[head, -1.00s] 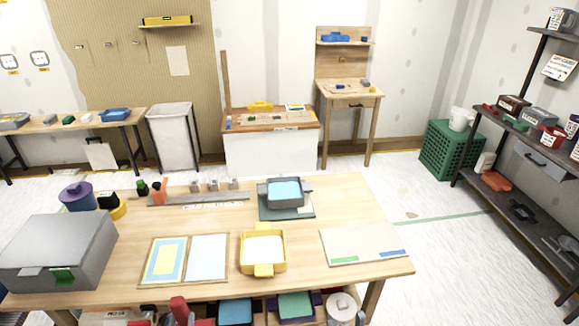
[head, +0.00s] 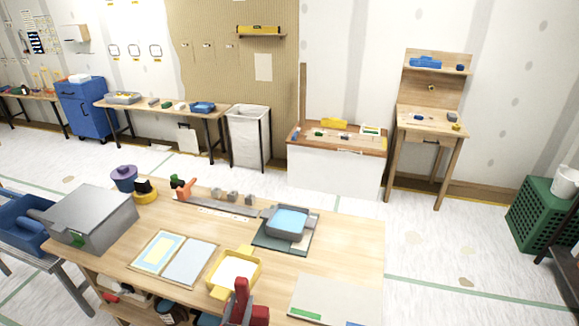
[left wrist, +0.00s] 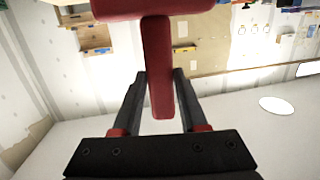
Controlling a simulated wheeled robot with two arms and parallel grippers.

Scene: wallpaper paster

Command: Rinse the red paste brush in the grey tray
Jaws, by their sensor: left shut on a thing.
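The red paste brush (head: 240,296) shows at the bottom edge of the head view, in front of the yellow tray. My left gripper (left wrist: 160,78) is shut on the brush's red handle (left wrist: 160,60), which stands between the two dark fingers in the left wrist view. The wider red part of the brush is cut off at the top of that view. The grey tray (head: 270,230) holds light blue liquid and sits on a dark mat (head: 305,246) at the table's back, apart from the brush. My right gripper is not in view.
A yellow tray (head: 212,291) with white contents stands between the brush and the grey tray. Two framed sheets (head: 190,262), a grey box (head: 105,208) and a pale board (head: 325,292) also lie on the table (head: 355,240). The table's right side is fairly clear.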

